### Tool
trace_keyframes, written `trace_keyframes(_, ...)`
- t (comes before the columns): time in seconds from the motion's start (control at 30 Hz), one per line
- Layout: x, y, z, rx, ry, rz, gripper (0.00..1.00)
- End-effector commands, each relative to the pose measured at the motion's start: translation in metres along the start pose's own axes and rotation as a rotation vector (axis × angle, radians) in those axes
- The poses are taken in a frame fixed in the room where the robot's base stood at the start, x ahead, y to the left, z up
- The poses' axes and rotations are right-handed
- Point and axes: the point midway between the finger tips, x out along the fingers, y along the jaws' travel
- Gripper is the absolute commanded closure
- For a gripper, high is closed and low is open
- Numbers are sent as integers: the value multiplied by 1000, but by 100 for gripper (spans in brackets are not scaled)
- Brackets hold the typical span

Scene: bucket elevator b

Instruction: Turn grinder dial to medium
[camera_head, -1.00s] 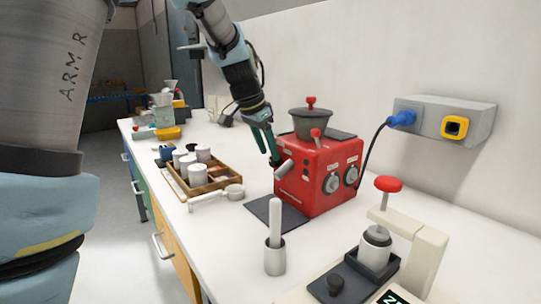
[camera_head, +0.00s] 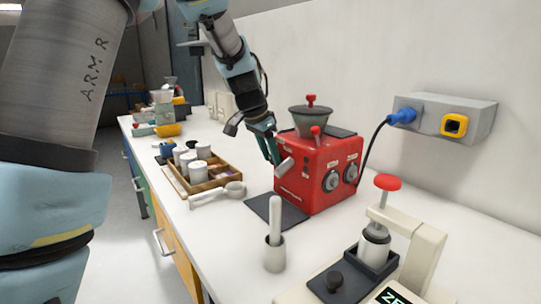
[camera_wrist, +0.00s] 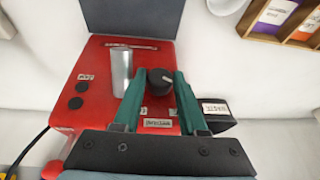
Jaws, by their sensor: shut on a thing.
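The red grinder (camera_head: 312,185) stands on the white counter, with a dark hopper (camera_head: 311,121) on top. In the wrist view its red face (camera_wrist: 95,108) carries a black dial (camera_wrist: 160,77) with a pale pointer mark. My gripper (camera_wrist: 159,76) has its green fingers shut on this dial, one on each side. In the head view my gripper (camera_head: 271,158) is at the grinder's left side and the dial is hidden. A silver spout (camera_wrist: 121,72) is beside the left finger. Small labels near the dial are too blurred to read.
A dark mat (camera_head: 276,212) and a cup (camera_head: 275,254) are in front. A blue-plugged cable runs to the wall socket (camera_head: 440,118).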

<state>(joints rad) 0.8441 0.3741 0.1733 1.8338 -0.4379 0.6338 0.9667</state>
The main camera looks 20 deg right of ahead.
Motion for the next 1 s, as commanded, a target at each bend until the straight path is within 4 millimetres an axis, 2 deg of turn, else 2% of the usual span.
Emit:
trace_keyframes(0.53,0,-3,0,-24,-1,53,100)
trace_keyframes(1.0,0,-11,0,-170,-16,400,100)
